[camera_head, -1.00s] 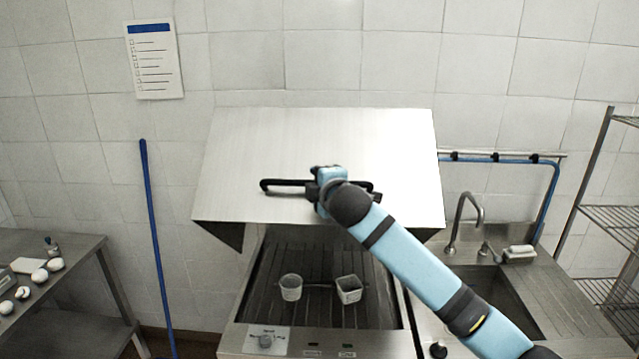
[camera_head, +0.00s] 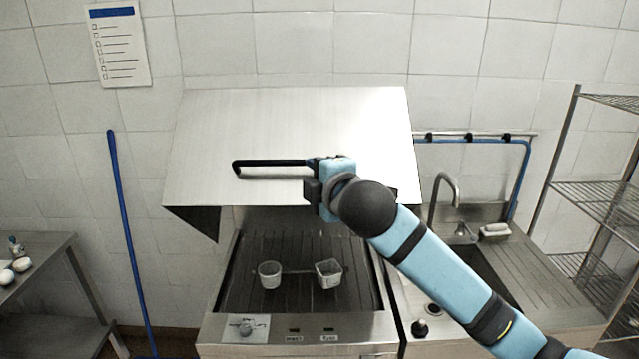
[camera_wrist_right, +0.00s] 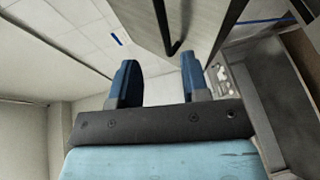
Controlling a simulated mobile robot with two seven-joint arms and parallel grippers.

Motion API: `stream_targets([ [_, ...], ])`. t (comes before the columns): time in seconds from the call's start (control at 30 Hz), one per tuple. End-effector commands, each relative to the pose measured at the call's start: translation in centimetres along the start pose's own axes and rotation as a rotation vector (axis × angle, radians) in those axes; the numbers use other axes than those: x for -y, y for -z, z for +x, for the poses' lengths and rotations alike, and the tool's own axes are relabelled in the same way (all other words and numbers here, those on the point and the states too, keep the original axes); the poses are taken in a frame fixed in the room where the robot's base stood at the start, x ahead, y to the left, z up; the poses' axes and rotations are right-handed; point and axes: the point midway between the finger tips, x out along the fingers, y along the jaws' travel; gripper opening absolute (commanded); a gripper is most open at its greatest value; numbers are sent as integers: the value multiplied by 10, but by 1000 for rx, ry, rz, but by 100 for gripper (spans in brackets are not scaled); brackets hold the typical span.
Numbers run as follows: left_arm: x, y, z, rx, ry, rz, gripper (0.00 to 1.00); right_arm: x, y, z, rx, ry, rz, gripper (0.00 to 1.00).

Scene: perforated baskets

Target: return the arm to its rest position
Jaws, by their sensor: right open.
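My right arm (camera_head: 450,280) reaches in from the lower right of the head view. Its gripper (camera_head: 312,185) is in front of the raised steel hood (camera_head: 250,130), near the black bar handle (camera_head: 270,164), and hides the handle's right part. In the right wrist view the two blue fingers of my right gripper (camera_wrist_right: 160,85) stand apart with nothing between them. The handle (camera_wrist_right: 174,47) shows beyond the fingertips there, apart from them. My left gripper is not in view.
Below the hood, two small perforated baskets, one round (camera_head: 269,275) and one squarer (camera_head: 329,274), stand on the dark ribbed bed. A sink with a tap (camera_head: 447,190) and a wire rack (camera_head: 595,190) are at right. A table (camera_head: 50,250) with white round items is at left.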

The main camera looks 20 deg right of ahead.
Motion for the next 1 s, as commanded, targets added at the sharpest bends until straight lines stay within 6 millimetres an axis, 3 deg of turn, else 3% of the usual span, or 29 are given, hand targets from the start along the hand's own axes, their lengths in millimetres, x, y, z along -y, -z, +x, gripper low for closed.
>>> stream_targets([
  [0.53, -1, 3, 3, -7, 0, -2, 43, 0, 0, -7, 0, 1, 2, 42],
  [0.63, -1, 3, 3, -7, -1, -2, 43, 12, 1, -5, -8, 15, 25, 42],
  [0.77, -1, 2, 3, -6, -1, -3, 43, 58, 2, 0, -37, 66, 134, 42],
  [1.0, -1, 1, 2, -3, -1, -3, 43, 192, 2, -10, -74, 204, 483, 42],
])
